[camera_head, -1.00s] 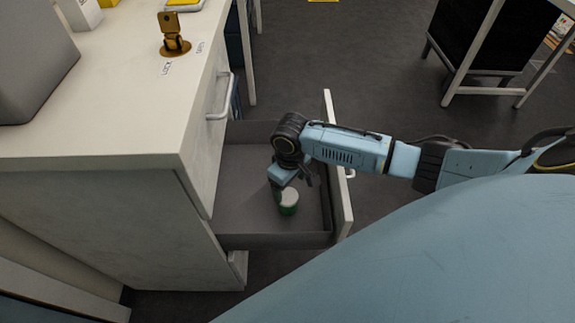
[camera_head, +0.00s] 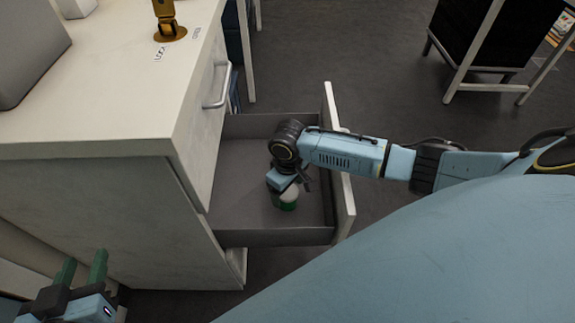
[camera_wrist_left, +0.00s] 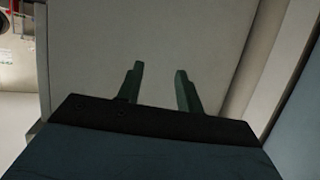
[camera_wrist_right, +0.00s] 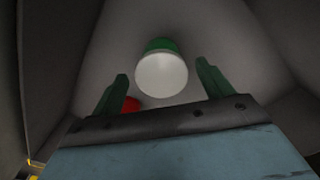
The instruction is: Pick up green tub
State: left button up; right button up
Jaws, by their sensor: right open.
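The green tub (camera_head: 287,201) with a white lid stands in the open grey drawer (camera_head: 238,190), near its front right side. In the right wrist view the tub (camera_wrist_right: 161,70) lies ahead, between the lines of the two fingers and beyond their tips. My right gripper (camera_wrist_right: 160,85) is open and empty. In the head view it hangs over the drawer close to the tub, its fingers partly hidden by the wrist. My left gripper (camera_head: 83,268) is open and empty at the lower left, in front of the cabinet; its fingers also show in the left wrist view (camera_wrist_left: 160,72).
A red object (camera_wrist_right: 131,104) shows behind the left finger in the right wrist view. The drawer's front panel (camera_head: 338,160) and walls surround the right gripper. The white cabinet (camera_head: 110,215) stands left, with a brass device (camera_head: 166,22) on top.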

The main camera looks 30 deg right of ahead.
notch_tip(320, 180, down, 3)
jog(key=shift+a+r+b, duration=0.1)
jog(key=shift+b, duration=0.75)
pick_arm(q)
notch_tip(320, 180, up, 8)
jog(key=w+d+t+h, duration=0.1)
jog(key=d+t, duration=0.1)
jog(key=t, duration=0.3)
jog(key=shift+w+f+h, duration=0.15)
jog(key=shift+f+h, duration=0.05)
jog(key=shift+h, duration=0.2)
pick_arm(e)
jog(key=c, duration=1.1)
jog(key=shift+r, duration=0.1)
